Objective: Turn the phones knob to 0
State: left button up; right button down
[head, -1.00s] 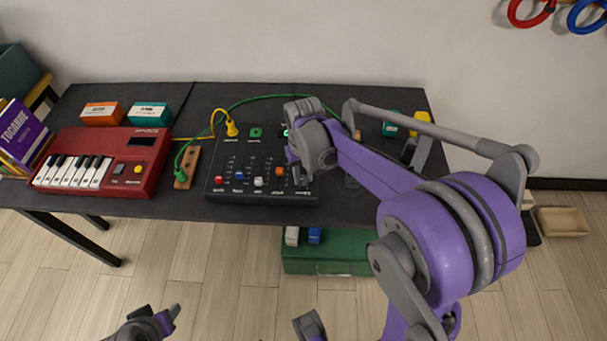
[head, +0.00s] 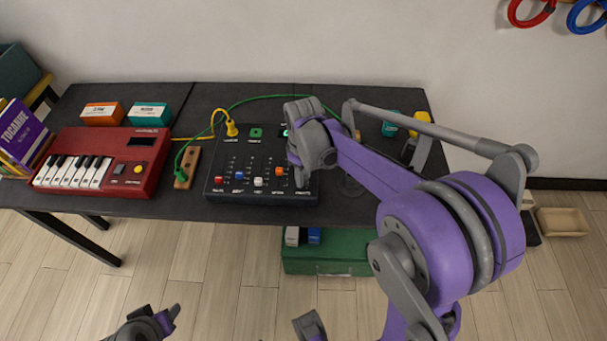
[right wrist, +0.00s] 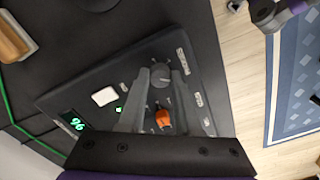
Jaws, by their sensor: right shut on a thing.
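The dark mixer box (head: 262,192) stands near the table's front edge, with coloured knobs along its front. My right gripper (right wrist: 160,74) is shut on this knob. A green-lit display (right wrist: 73,121) on the box seems to read 96. My left gripper (head: 150,324) is partly visible at the bottom, away from the table.
An orange knob (right wrist: 163,118) sits close beside my fingers. A red keyboard (head: 105,160) stands at the left. Yellow (head: 217,118) and green (head: 262,96) cables run behind the box. A green case (head: 330,254) is below the table.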

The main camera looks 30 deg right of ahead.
dwell(0.4)
jog(key=c, duration=0.6)
grip_release()
notch_tip(320, 180, up, 11)
jog(key=p, duration=0.1)
jog(key=s+a+m+t+p, duration=0.2)
jog(key=s+a+m, duration=0.1)
jog(key=s, duration=0.5)
jog(key=s+a+m+t+p, duration=0.2)
jog(key=s+a+t+p, duration=0.1)
jog(key=s, duration=0.5)
jog(key=shift+a+f+m+p, duration=0.35)
jog(key=shift+a+m, duration=0.05)
jog(key=shift+a, duration=0.1)
